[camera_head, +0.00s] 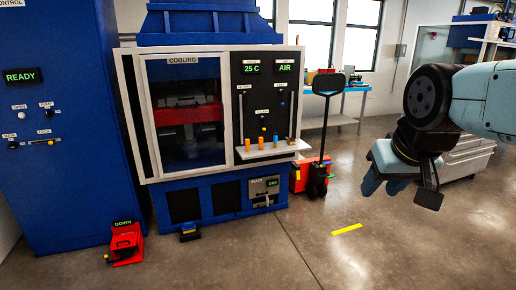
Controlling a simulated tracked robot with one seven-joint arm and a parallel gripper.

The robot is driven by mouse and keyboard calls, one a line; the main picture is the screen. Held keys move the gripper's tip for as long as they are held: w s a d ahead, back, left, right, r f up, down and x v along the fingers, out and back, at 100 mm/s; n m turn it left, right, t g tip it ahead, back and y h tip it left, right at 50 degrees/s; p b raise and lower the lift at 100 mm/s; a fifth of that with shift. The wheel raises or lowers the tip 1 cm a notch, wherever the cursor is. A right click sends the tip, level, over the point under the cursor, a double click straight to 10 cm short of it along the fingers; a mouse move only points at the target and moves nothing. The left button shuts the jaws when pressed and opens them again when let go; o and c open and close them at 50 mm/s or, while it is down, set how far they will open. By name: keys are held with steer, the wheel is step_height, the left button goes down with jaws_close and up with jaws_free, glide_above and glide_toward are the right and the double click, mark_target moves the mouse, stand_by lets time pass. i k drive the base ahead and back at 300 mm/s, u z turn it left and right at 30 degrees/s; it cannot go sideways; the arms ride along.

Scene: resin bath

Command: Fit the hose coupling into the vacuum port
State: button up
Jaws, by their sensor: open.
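My gripper (385,185) hangs at the right, fingers pointing down, open and apart from everything. It is in mid-air over bare floor, well right of the blue machine (215,205). I cannot clearly make out the hose coupling or the vacuum port. A white shelf (280,153) on the machine holds several small orange and blue upright pieces, and I cannot tell whether one is the coupling.
A blue cabinet (65,100) reading READY stands at left. A red pedal box (125,242) and a small blue-black item (189,232) lie on the floor. A red pallet-jack-like cart (310,176) stands beside the machine. The floor (400,255) around the yellow strip (347,229) is clear.

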mark_target(264, 98)
steer(key=u, duration=0.05)
steer(key=i, duration=1.05)
steer(key=u, duration=0.05)
